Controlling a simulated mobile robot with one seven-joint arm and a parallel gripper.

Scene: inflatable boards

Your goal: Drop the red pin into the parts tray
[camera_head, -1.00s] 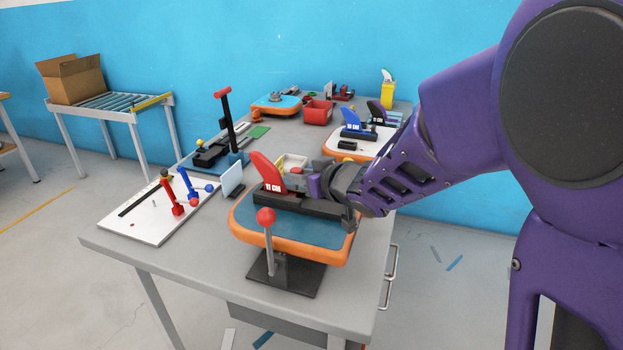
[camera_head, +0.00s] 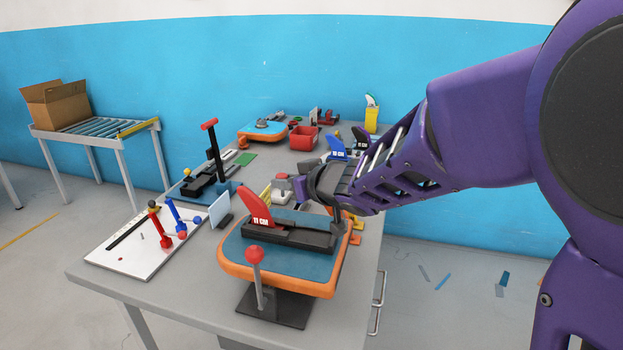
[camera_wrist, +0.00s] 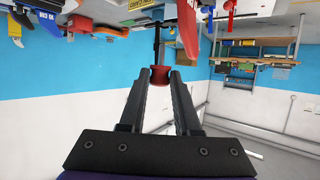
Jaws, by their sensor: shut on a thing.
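My gripper (camera_head: 285,187) is in the middle of the head view, over the table behind the orange-rimmed blue board. It is shut on the red pin (camera_wrist: 160,77), which shows as a short red piece between the fingertips in the wrist view. A little red also shows at the fingers in the head view (camera_head: 281,176). A small yellow-edged tray (camera_head: 266,194) lies just left of the fingers, partly hidden by the red fin and the gripper. A red open bin (camera_head: 303,138) stands farther back. I cannot tell for sure which is the parts tray.
The front board (camera_head: 228,255) carries a red fin (camera_head: 253,208) in a black holder. A red-knobbed lever (camera_head: 255,254) stands before it. A white panel (camera_head: 112,254) with red and blue levers lies left. A tall red-topped lever (camera_head: 214,150) stands behind.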

